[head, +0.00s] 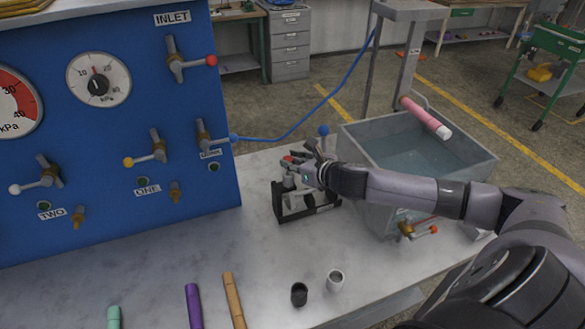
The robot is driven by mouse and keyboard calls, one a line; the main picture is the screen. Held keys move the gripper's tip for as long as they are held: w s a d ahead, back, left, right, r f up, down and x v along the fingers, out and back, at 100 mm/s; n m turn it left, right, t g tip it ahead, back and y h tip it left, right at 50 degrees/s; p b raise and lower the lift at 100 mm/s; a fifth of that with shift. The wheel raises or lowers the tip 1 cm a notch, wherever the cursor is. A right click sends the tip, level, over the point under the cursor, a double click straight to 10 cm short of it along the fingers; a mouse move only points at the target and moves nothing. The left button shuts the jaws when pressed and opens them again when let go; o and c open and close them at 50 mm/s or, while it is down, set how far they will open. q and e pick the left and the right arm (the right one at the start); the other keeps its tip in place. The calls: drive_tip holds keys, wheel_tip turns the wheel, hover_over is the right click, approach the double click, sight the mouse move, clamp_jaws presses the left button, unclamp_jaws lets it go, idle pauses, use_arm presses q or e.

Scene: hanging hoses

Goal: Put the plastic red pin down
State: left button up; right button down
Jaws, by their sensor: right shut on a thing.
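My right gripper (298,168) reaches in from the right over the bench and is shut at a small black stand. A small bit of red, which looks like the red pin (288,158), shows at its fingertips. Most of the pin is hidden by the fingers. The black stand (312,211) is on the bench right below the gripper. I cannot tell whether the pin touches the stand. My left gripper is not in view.
A blue gauge panel (110,100) with valves stands at the left. A grey water tank (470,160) is at the right. A black cup (299,294) and a white cup (335,281) stand in front, near purple (193,305) and orange (234,300) hoses.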

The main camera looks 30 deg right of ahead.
wheel_tip(320, 180, up, 17)
drive_tip(key=p, duration=0.1)
drive_tip(key=s+a+f+b, duration=0.3)
drive_tip(key=a+f+b, duration=0.9)
drive_tip(key=a+f, duration=0.25)
wheel_tip(320, 180, down, 19)
drive_tip(key=shift+w+r+b, duration=0.1)
drive_tip(key=shift+r+b, duration=0.1)
drive_tip(key=shift+b, duration=0.35)
drive_tip(key=shift+f, duration=0.1)
drive_tip(key=c, duration=1.4)
unclamp_jaws()
drive_tip(key=shift+o, duration=0.2)
drive_tip(key=v, duration=1.2)
